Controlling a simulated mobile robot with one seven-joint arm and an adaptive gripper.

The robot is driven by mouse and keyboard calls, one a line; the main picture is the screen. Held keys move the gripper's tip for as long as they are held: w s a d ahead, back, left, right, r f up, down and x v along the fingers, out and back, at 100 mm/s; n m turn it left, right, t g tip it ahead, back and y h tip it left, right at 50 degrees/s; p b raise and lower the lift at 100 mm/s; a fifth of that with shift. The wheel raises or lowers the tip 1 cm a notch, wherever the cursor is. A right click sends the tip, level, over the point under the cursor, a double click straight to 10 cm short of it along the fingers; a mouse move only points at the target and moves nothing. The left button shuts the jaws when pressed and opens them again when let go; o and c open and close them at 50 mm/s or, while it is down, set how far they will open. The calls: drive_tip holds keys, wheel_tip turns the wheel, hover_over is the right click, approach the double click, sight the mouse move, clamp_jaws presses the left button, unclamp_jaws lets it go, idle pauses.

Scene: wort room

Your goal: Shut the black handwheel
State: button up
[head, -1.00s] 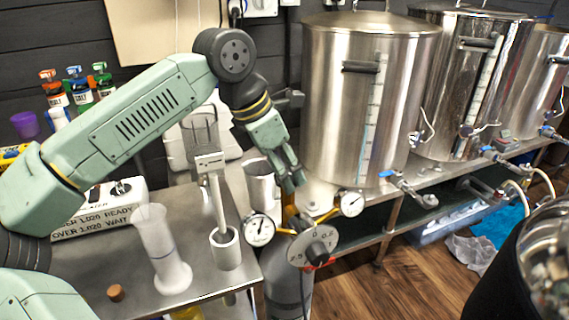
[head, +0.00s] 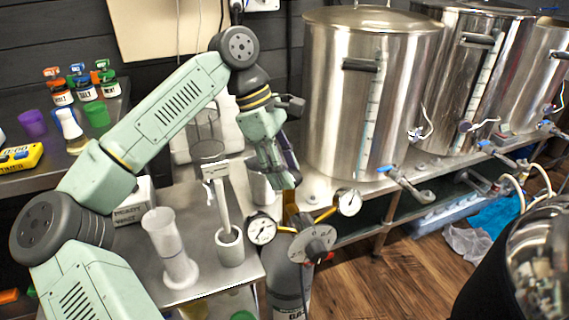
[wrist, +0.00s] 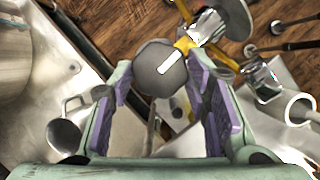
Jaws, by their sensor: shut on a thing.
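The black handwheel (wrist: 158,70) shows in the wrist view as a dark round knob with a white bar across it, joined to a brass valve body. My gripper (wrist: 161,84) points down over it, with its purple-padded fingers on either side and shut on it. In the head view my gripper (head: 284,184) is above the gas cylinder (head: 288,287), at its brass valve. The fingers hide the handwheel there.
A white gauge (head: 262,231) is left of the valve and another gauge (head: 348,202) right of it. Steel tanks (head: 365,110) stand close on the right.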

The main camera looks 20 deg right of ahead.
drive_tip(key=shift+f+m, duration=0.15)
drive_tip(key=shift+m, duration=0.25)
drive_tip(key=o, duration=1.2)
drive_tip(key=shift+c, duration=0.2)
drive_tip(key=v, duration=1.2)
drive_tip(key=shift+d, duration=0.25)
